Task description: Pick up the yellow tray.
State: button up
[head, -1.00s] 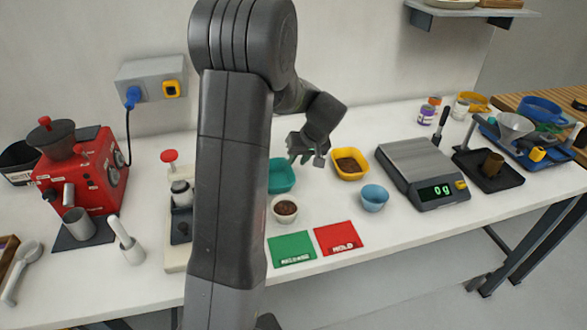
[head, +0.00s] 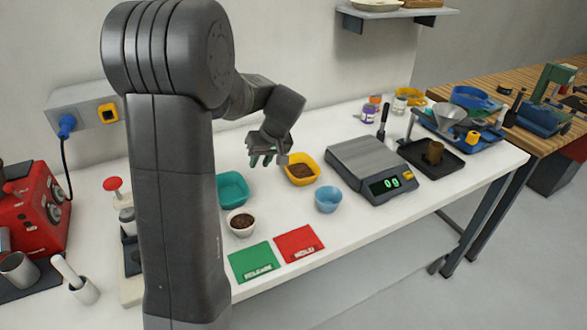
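A yellow square tray (head: 313,180) with rounded corners holds brown grounds and sits on the white table near the middle of the view. My gripper (head: 268,160) hangs just left of it and looks higher than its rim, apart from it. The fingers point down and look open, with nothing seen between them. The gripper is small in the view. The whole near rim of the tray is visible.
A teal bowl (head: 233,189), a white bowl of grounds (head: 241,232) and a blue bowl (head: 328,200) stand close by. A scale (head: 372,165) reading 0 g is to the right. Green (head: 253,262) and red (head: 299,243) mats lie in front.

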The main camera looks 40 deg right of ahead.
aim_at(302, 170)
jog(key=z, duration=1.6)
